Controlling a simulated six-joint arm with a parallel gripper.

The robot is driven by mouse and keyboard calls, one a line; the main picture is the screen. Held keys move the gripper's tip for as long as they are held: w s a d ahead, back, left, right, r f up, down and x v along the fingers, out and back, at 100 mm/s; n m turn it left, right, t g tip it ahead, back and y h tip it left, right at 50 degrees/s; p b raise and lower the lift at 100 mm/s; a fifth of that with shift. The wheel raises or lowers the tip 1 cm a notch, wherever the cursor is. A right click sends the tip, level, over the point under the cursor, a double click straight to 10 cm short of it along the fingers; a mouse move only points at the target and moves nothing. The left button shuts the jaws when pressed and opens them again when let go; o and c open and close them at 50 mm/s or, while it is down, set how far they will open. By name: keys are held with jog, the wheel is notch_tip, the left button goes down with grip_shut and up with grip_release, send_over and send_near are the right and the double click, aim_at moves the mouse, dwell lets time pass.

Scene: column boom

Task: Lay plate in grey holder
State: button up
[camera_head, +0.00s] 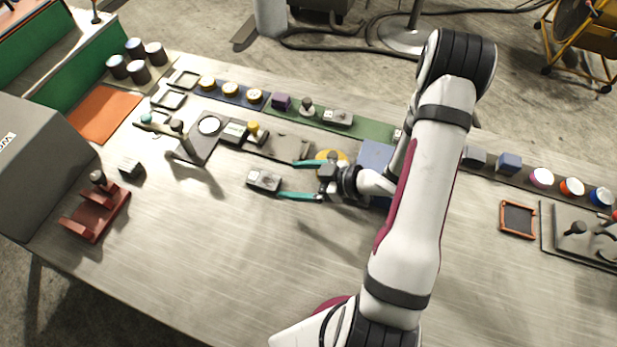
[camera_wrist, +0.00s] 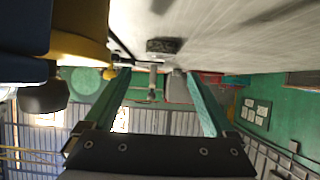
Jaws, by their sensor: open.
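A small grey block-like plate (camera_head: 264,180) with a lighter round mark lies on the bare table. In the wrist view it seems to be the dark grey piece (camera_wrist: 163,46) ahead of the fingers. My gripper (camera_head: 290,179) is open, its teal fingers pointing left, one on each side of the line to this piece. The fingertips look just short of it, with nothing held. The wrist view also shows the open fingers (camera_wrist: 158,73). A flat grey tray-like piece (camera_head: 285,146) lies behind the gripper and may be the grey holder; I cannot tell for sure.
A yellow round thing (camera_head: 333,157) and a blue block (camera_head: 375,156) stand close behind my gripper. A dark fixture (camera_head: 200,140) with a lever is to the left. A red stand (camera_head: 97,212) is at far left. The table front is clear.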

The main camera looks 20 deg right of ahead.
jog(key=v, duration=0.4)
jog(key=shift+o, duration=0.4)
jog(key=shift+s+d+r, duration=0.1)
jog(key=shift+s+d, duration=0.05)
jog(key=shift+s, duration=0.1)
jog(key=shift+w, duration=0.1)
